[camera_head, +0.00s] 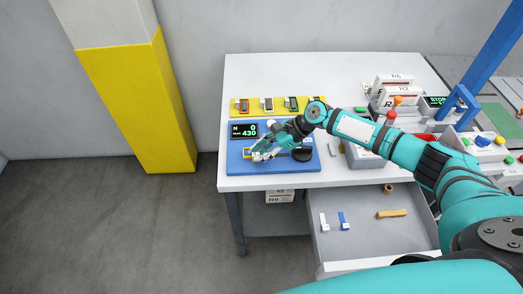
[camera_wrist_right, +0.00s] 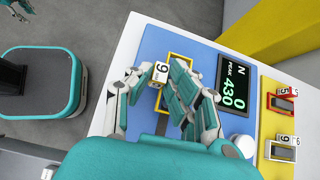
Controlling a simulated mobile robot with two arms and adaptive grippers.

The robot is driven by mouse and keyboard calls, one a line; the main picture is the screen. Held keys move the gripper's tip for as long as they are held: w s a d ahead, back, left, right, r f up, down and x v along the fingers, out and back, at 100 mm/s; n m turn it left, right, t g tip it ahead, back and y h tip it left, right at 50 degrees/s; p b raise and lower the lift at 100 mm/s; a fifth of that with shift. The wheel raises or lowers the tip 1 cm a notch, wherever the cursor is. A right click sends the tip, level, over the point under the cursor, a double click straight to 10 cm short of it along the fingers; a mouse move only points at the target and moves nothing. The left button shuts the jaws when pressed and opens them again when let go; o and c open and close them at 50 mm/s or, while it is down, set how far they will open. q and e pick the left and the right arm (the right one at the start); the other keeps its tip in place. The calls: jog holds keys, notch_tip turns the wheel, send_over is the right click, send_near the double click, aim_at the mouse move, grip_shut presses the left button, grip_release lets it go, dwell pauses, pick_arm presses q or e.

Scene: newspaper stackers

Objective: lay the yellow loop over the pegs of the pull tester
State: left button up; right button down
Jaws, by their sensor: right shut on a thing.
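The pull tester (camera_head: 236,165) is a blue board on the white table, with a black display reading N and 430. The wrist view shows its display (camera_wrist_right: 231,85) with 0 and PEAK 430. The yellow loop (camera_head: 248,153) is a thin rectangular outline over the board; it also shows in the right wrist view (camera_wrist_right: 181,56). My right gripper (camera_head: 262,153) is shut on the loop's white numbered tag (camera_wrist_right: 160,73), low over the board. The fingers hide part of the loop and the pegs; I cannot tell if it is around them. Teal parts, perhaps my left gripper (camera_wrist_right: 18,8), show at the wrist view's corner.
A yellow rack (camera_head: 280,114) with several tagged loops stands behind the tester. A black knob (camera_head: 302,154) sits at the board's right. An open drawer (camera_head: 365,240) below holds small pieces. Boxes and buttons crowd the table's right; its back left is clear.

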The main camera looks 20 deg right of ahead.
jog(key=shift+f, duration=0.4)
jog(key=c, duration=1.1)
grip_release()
jog(key=shift+c, duration=0.2)
jog(key=shift+d, duration=0.1)
jog(key=shift+d+r, duration=0.15)
jog(key=s+d+r+p, duration=0.1)
jog(key=d+r+p, duration=0.3)
jog(key=r, duration=0.3)
jog(key=s+d+r+p, duration=0.1)
jog(key=d+r+p, duration=0.2)
jog(key=r, duration=0.5)
jog(key=shift+s+d+p, duration=0.25)
jog(key=shift+d+p, duration=0.15)
jog(key=shift+p, duration=0.5)
